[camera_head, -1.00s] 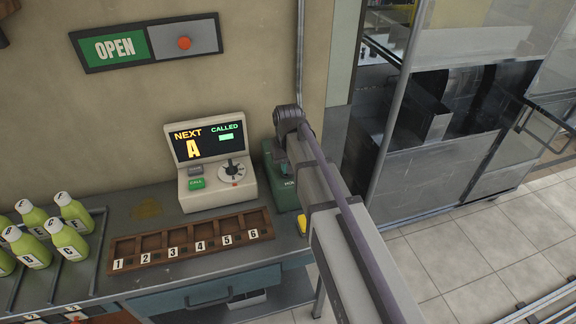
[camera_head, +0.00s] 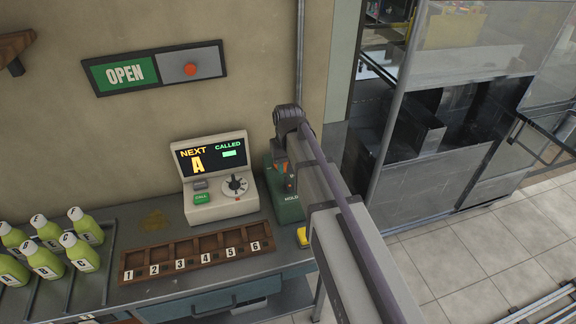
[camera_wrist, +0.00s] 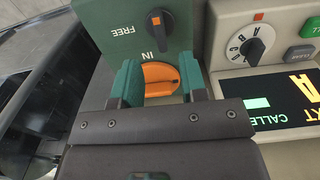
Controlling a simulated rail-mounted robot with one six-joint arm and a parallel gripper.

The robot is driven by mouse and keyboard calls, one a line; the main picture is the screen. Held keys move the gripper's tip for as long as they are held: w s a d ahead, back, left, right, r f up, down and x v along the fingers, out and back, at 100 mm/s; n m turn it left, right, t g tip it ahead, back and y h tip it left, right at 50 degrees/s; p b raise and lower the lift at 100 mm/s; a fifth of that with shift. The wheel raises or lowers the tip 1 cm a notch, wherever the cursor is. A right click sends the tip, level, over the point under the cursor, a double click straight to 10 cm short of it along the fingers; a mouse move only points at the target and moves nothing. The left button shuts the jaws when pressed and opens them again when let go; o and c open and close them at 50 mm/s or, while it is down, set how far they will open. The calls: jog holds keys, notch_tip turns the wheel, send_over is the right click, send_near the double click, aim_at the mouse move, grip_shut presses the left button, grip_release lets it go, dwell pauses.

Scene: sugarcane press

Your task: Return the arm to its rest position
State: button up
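My arm (camera_head: 330,215) reaches from the lower right toward the counter in the head view. Its end hides most of a green box (camera_head: 288,207) beside the caller console. In the wrist view, my gripper (camera_wrist: 160,78) has two teal fingers standing apart. I cannot tell whether the fingers touch the knob. Nothing is seen held.
The caller console (camera_head: 215,178) with a dial stands left of the green box. A wooden rack (camera_head: 200,250) numbered 1 to 6 lies in front. Several green bottles (camera_head: 45,262) stand at far left. A metal cabinet (camera_head: 430,150) is at right, with open floor (camera_head: 470,262) before it.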

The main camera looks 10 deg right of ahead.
notch_tip(320, 180, up, 4)
jog(key=shift+f+p, duration=0.25)
jog(key=shift+p, duration=0.6)
jog(key=s, duration=1.7)
